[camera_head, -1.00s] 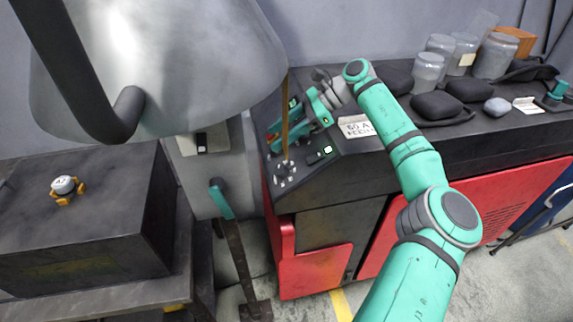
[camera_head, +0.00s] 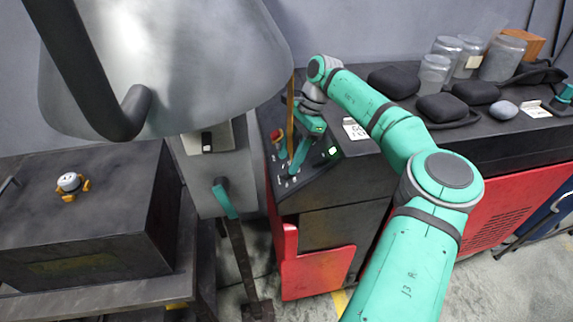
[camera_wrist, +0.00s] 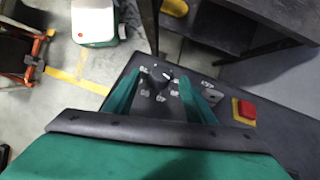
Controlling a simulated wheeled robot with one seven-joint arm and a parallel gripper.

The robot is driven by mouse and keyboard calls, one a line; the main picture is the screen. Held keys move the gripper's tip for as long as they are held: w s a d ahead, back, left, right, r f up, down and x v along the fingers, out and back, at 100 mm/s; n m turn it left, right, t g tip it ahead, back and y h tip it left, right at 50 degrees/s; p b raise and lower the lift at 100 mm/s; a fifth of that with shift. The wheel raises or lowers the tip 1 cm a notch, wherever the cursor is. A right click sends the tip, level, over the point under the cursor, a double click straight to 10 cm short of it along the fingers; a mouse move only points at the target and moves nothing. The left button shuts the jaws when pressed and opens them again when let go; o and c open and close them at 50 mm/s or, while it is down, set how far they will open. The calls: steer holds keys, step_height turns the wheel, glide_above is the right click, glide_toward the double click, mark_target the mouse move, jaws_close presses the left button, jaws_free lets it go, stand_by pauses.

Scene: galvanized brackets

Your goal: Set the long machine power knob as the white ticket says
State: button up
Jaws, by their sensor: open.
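The power knob (camera_wrist: 157,78) is a dark knob on the sloped black control panel, ringed by small white labels too small to read. My gripper (camera_wrist: 160,92) is open, its two green fingers on either side of the knob in the wrist view. Whether they touch it cannot be told. In the head view my gripper (camera_head: 290,163) is low over the panel and hides most of the knob. The white ticket (camera_head: 355,130) lies on the black bench top, partly behind my arm. Its first line seems to start with "60"; the rest is unreadable now.
A red button on a yellow base (camera_wrist: 244,110) is on the panel beside the knob. A thin brown upright bar (camera_head: 290,115) stands close to my gripper. A large grey hood (camera_head: 170,60) overhangs the left. Jars (camera_head: 435,75) and black pouches (camera_head: 440,106) fill the bench.

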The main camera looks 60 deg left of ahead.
mark_target(285, 169)
steer(key=shift+x, duration=1.55)
steer(key=c, duration=1)
steer(key=shift+c, duration=0.2)
